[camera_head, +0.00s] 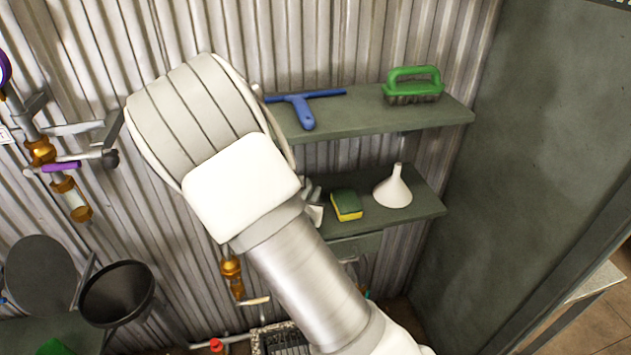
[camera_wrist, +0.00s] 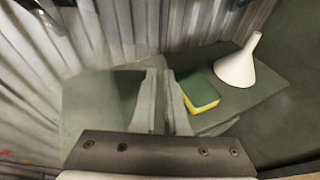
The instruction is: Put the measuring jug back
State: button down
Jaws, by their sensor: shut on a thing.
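My gripper (camera_wrist: 161,100) is shut, its two fingers close together in the wrist view, at the lower shelf (camera_head: 425,209). A faint, see-through grey shape beside the fingers on the left looks like the measuring jug (camera_wrist: 92,108), held in the jaws. Its outline is too blurred to tell how it is tilted or whether it touches the shelf. In the head view my arm hides the jug and most of the gripper.
On the lower shelf, right of my gripper, are a green and yellow sponge (camera_head: 347,205) and a white funnel (camera_head: 393,188). The upper shelf (camera_head: 350,122) holds a blue squeegee (camera_head: 302,106) and a green brush (camera_head: 413,86).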

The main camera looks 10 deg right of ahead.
jog(key=shift+f+p+x, duration=0.2)
jog(key=shift+p+x, duration=0.2)
jog(key=shift+x, duration=1.75)
jog(key=shift+f+p+x, duration=0.2)
jog(key=shift+p+x, duration=0.2)
jog(key=shift+x, duration=1.8)
jog(key=shift+s, duration=0.15)
jog(key=shift+f, duration=0.2)
jog(key=c, duration=0.9)
grip_release()
jog(key=shift+a, duration=0.1)
jog(key=shift+r, duration=0.1)
